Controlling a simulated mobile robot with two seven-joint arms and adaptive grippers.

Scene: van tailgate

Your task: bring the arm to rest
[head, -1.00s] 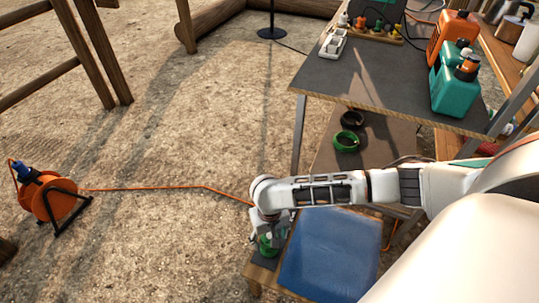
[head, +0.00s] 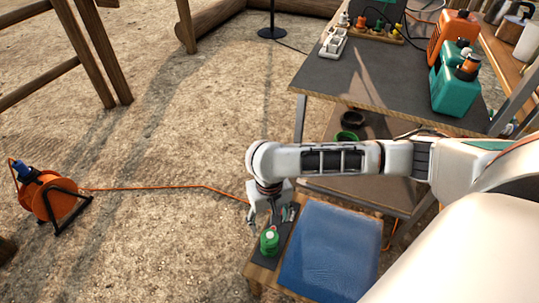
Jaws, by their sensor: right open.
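My right arm comes in from the right and reaches across the picture to the left. My right gripper (head: 271,221) points down at its end and is open and empty. A small green bottle (head: 269,242) stands upright just below the gripper, on a dark patch (head: 265,257) at the left end of a low wooden surface. I cannot tell exactly how large the gap between the fingers and the bottle is. My left gripper is not in view.
A blue cushion-like pad (head: 330,250) lies right of the bottle. Behind my arm stands a table (head: 375,75) with a teal canister (head: 455,85), an orange canister (head: 450,38) and a power strip (head: 332,43). An orange cable reel (head: 55,203) sits on open ground at left.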

